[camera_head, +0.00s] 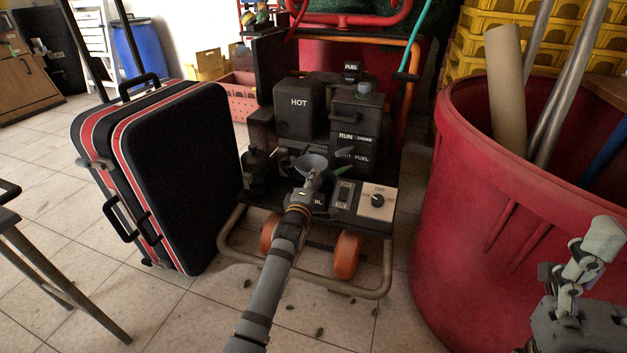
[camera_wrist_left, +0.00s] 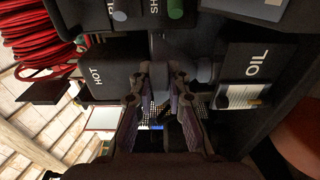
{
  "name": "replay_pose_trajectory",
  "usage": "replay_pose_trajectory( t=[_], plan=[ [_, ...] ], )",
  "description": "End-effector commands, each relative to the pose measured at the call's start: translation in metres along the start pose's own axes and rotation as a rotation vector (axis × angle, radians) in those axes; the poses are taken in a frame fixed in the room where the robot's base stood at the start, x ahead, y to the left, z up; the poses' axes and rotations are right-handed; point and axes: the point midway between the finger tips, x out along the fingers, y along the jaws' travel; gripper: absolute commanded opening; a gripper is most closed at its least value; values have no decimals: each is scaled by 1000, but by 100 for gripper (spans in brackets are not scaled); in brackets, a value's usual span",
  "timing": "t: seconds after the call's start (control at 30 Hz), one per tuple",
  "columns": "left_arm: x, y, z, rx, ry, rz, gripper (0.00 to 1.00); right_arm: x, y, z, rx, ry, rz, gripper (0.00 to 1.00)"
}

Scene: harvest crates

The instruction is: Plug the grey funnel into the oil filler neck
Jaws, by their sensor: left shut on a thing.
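The generator has a HOT box (camera_head: 298,105), a fuel cap (camera_head: 364,87), a control panel (camera_head: 377,201) and orange wheels (camera_head: 346,255) in a tube frame. A black suitcase (camera_head: 185,150) stands close on the left. A big red bin (camera_head: 480,210) with poles blocks the right.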

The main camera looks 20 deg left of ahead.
Motion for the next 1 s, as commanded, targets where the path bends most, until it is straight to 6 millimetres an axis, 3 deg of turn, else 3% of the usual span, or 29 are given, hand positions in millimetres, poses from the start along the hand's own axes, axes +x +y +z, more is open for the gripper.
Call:
replay_pose_trajectory(
  t=[0.03,0.2,0.57,1.0],
  plan=[
    [0,0,0,0,0,1,19,0,0,0,0,0,0,57],
    [0,0,0,0,0,0,42,0,0,0,0,0,0,57],
    [-6,-1,0,0,0,-1,42,0,0,0,0,0,0,57],
    [-101,-1,0,-2,0,-2,42,0,0,0,0,0,0,57]
  ],
)
